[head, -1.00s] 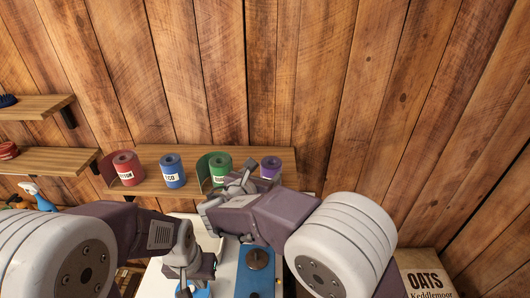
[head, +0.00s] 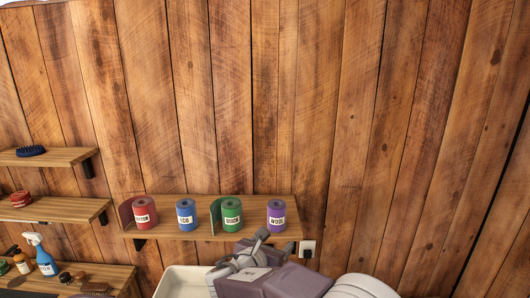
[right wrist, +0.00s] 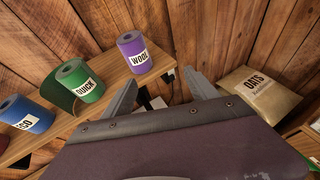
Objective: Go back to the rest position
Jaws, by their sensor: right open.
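My right gripper (head: 250,243) is in front of and below the wall shelf (head: 170,233), near its right end. In the right wrist view its two fingers (right wrist: 162,88) stand wide apart with nothing between them. On the shelf stand a red roll (head: 145,211), a blue roll (head: 186,214), a green roll (head: 232,214) and a purple roll (head: 277,213), each with a white label. My left gripper is out of view.
A white tray (head: 178,284) is below the shelf, partly hidden by my right arm. Shelves at left hold a brush (head: 31,151), a red tin (head: 20,198) and a spray bottle (head: 42,254). A wall socket (head: 308,248) is at right. An oats sack (right wrist: 258,95) shows in the right wrist view.

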